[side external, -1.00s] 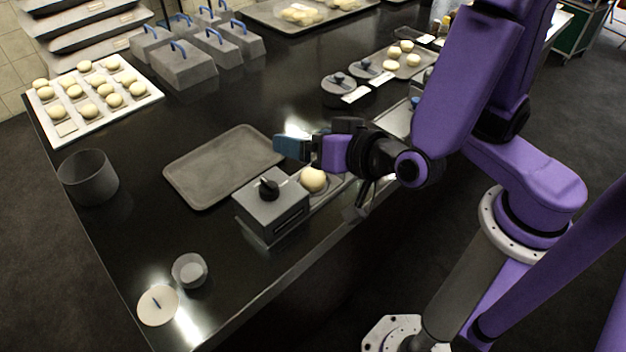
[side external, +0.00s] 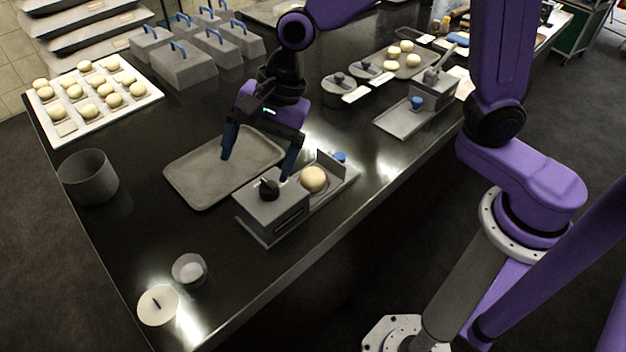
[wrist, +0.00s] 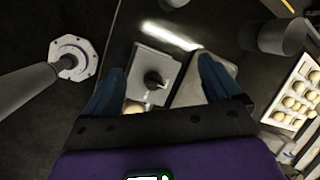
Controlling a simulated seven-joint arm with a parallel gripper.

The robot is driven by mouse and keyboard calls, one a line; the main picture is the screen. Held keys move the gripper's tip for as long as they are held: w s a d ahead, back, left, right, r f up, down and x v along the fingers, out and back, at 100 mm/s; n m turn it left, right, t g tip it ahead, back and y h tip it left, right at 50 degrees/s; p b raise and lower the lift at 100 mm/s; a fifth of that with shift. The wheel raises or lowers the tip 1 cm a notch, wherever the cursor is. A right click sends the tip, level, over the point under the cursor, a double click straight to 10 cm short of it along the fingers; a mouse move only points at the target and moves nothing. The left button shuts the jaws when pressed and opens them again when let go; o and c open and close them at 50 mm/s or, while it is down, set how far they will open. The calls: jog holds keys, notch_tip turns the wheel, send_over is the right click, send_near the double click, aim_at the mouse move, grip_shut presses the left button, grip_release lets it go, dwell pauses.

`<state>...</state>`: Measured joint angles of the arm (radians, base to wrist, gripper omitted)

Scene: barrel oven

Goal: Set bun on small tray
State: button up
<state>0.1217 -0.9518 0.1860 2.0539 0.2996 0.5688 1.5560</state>
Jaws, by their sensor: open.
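A round pale bun (side external: 313,179) sits on the metal plate of a grey box-shaped device with a black knob (side external: 270,205). In the wrist view the bun (wrist: 134,107) shows partly, near the left finger. The small tray (side external: 190,190) is grey, rectangular and empty, lying flat on the counter left of the device. My gripper (side external: 255,166) is open and empty, pointing down above the counter. Its left finger is over the tray and its right finger is near the device and the bun. In the wrist view my gripper (wrist: 165,82) straddles the device and the tray's edge (wrist: 228,66).
A white board (side external: 68,130) with several buns stands at the far left. A dark pot (side external: 88,178), a small bowl (side external: 190,270) and a round lid (side external: 158,305) stand at the left and front. Several grey blocks with blue handles (side external: 185,62) stand behind. A second device (side external: 432,92) is to the right.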

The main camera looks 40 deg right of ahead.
jog(key=w+d+r+m+g+h, duration=0.1)
jog(key=w+d+r+m+h, duration=0.15)
jog(key=d, duration=0.35)
jog(key=w+d+r+m+h, duration=0.1)
jog(key=d+m+h, duration=0.15)
jog(key=d, duration=0.45)
send_near(312, 173)
jog(key=shift+h, duration=0.3)
notch_tip(312, 173, down, 4)
jog(key=shift+s+a+f, duration=0.15)
jog(key=shift+w+d+f, duration=0.1)
jog(key=shift+d+f, duration=0.05)
jog(key=shift+f, duration=0.8)
jog(key=shift+w+d+f, duration=0.1)
jog(key=shift+d+f, duration=0.1)
jog(key=shift+f, duration=0.75)
jog(key=shift+w+d+f, duration=0.1)
jog(key=shift+d+f, duration=0.05)
jog(key=shift+f, duration=0.8)
jog(key=shift+s, duration=0.1)
jog(key=c, duration=1.3)
jog(key=shift+o, duration=0.2)
jog(key=shift+r, duration=0.1)
